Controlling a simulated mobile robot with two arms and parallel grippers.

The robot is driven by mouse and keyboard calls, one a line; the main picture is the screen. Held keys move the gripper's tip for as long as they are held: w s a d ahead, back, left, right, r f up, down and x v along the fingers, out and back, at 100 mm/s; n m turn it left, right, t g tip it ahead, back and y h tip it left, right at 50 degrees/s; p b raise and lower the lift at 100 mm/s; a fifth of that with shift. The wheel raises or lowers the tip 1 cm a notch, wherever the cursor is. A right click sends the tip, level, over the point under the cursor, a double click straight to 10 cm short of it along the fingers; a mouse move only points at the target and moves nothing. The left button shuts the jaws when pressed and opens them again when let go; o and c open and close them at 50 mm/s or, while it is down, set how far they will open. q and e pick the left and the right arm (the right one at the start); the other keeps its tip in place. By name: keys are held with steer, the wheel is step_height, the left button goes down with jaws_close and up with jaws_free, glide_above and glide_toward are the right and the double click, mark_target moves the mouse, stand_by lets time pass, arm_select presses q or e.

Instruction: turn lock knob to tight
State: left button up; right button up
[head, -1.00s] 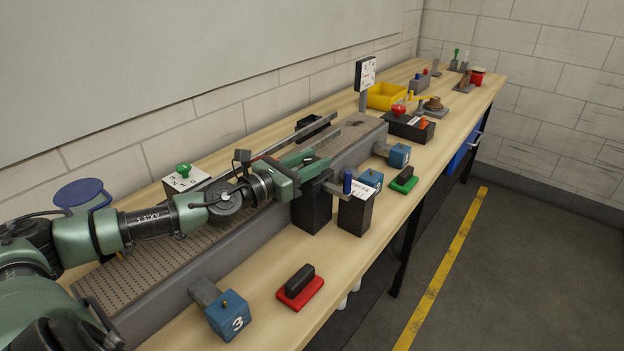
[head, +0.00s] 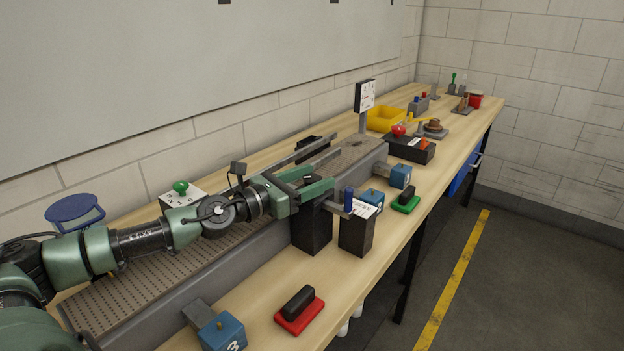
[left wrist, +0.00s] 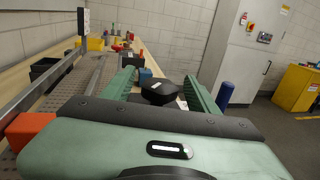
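A black rounded knob (left wrist: 158,91) shows in the left wrist view, between the two green fingers of my left gripper (left wrist: 160,88). There is a gap on both sides of it, so the fingers look open around it rather than pressed on it. In the head view my left gripper (head: 316,180) is open above a black box (head: 312,230). The knob is hidden or unclear there. I cannot read whether it stands at tight. My right gripper is not in view.
A blue upright handle (head: 348,200) stands just right of the fingers, beside a white-labelled black box (head: 356,234). A grey conveyor (head: 172,268) with rails runs behind. A red-based black stamp (head: 299,308) and a green-based one (head: 406,198) lie on the bench's front side.

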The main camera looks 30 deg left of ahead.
mark_target(306, 182)
arm_select(q)
steer(key=shift+f, duration=0.1)
steer(key=shift+s+a+f+b, duration=0.25)
steer(key=shift+s+a+b, duration=0.3)
steer(key=shift+s+b, duration=0.25)
steer(key=shift+s+d+b, duration=0.15)
steer(key=shift+s+b, duration=0.3)
steer(key=shift+b, duration=0.3)
steer(key=shift+s+r+p, duration=0.2)
steer(key=shift+r+p, duration=0.15)
steer(key=shift+p, duration=0.1)
steer(key=shift+s+p, duration=0.3)
steer(key=shift+p, duration=0.05)
steer(key=p+v, duration=0.1)
steer(key=v, duration=0.1)
steer(key=shift+s+a, duration=0.25)
steer(key=shift+s, duration=0.05)
steer(key=shift+v, duration=0.8)
